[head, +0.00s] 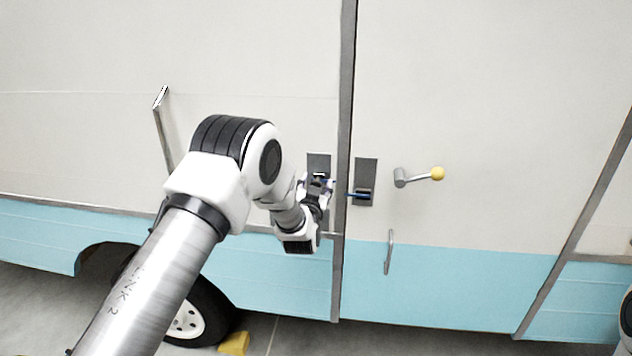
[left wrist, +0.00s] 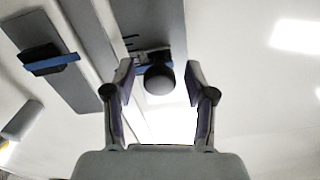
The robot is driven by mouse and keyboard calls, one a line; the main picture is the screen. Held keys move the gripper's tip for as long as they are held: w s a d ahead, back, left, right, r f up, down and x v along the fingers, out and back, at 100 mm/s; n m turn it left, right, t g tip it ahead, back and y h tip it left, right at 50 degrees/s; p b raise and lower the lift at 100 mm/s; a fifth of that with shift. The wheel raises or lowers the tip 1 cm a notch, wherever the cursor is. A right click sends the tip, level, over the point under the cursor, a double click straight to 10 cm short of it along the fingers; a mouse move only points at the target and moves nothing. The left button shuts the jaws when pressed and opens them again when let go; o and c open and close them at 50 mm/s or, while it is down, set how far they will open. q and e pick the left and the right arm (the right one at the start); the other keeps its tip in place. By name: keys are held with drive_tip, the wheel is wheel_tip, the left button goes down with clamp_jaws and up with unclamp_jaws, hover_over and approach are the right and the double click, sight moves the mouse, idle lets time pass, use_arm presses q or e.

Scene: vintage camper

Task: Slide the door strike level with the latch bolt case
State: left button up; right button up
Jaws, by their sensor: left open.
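My left gripper (head: 322,184) is open at the grey plate (head: 319,160) left of the door seam. In the left wrist view its fingers (left wrist: 164,86) stand on either side of a round black knob (left wrist: 158,79) on the door strike (left wrist: 148,58); whether they touch it I cannot tell. The gripper partly hides the strike in the head view. The latch bolt case (head: 363,197), black with a blue stripe, sits on the plate right of the seam. It also shows in the left wrist view (left wrist: 42,60). The strike looks slightly higher than the case in the head view.
A lever with a yellow knob (head: 437,173) sticks out right of the latch bolt case. Another handle (head: 162,120) is left of my arm. A yellow wheel chock (head: 234,343) lies on the floor.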

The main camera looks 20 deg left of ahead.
use_arm(q)
clamp_jaws()
wheel_tip(320, 180, down, 4)
drive_tip(key=b, duration=0.3)
drive_tip(key=shift+s, duration=0.1)
unclamp_jaws()
drive_tip(key=shift+r, duration=0.1)
drive_tip(key=v, duration=1.1)
drive_tip(key=shift+s, duration=0.4)
